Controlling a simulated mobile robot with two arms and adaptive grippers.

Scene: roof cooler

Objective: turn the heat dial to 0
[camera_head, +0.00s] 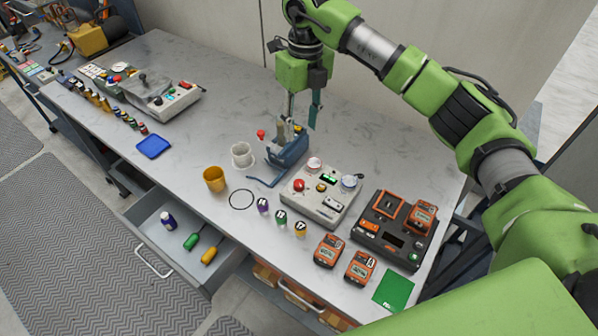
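A light grey control box (318,209) stands on the workbench, right of centre. It carries a small green display (328,179), a red button (299,185), a yellow knob (321,187) and two round pale dials, one at the back (314,163) and one at the right (349,181). I cannot tell which one is the heat dial, and the markings are too small to read. My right gripper (302,116) points down behind the box, over a blue tool. Its fingers are apart with nothing seen between them. My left gripper is not in view.
A white cup (242,155) and an ochre cup (214,178) stand left. An open drawer (172,246) juts from the bench front.

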